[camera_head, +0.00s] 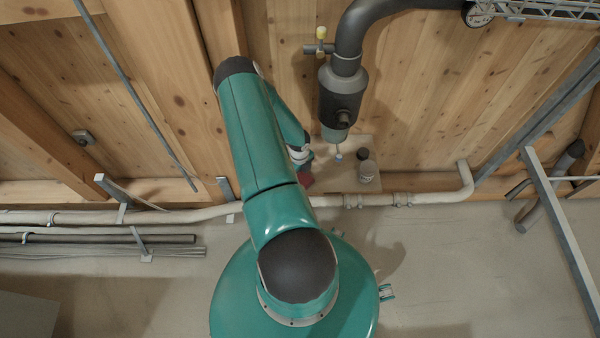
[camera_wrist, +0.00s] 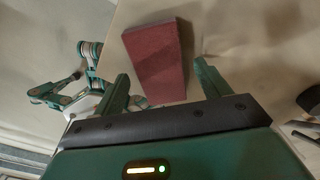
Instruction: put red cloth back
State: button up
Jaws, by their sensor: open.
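The red cloth (camera_wrist: 155,55) looks like a dark red, folded, block-like piece in the wrist view. It lies on a pale surface just beyond and between my fingers. My gripper (camera_wrist: 162,74) is open, with one finger on each side of the cloth's near end and a visible gap on the right. I cannot tell whether the left finger touches it. In the head view the red cloth (camera_head: 306,179) is a small red patch just below my gripper (camera_head: 303,164), partly hidden by my arm.
In the head view a small board (camera_head: 340,181) is by the wooden wall, with a clear bottle (camera_head: 367,170) on it. A dark pipe fitting (camera_head: 342,95) hangs above the board. A pale pipe (camera_head: 430,198) runs along the wall's foot. Grey floor (camera_head: 450,265) lies open at right.

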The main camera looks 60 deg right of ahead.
aim_at(300, 174)
notch_tip(300, 174, up, 12)
jog(key=shift+w, duration=0.15)
jog(key=shift+w+d, duration=0.1)
dwell(0.4)
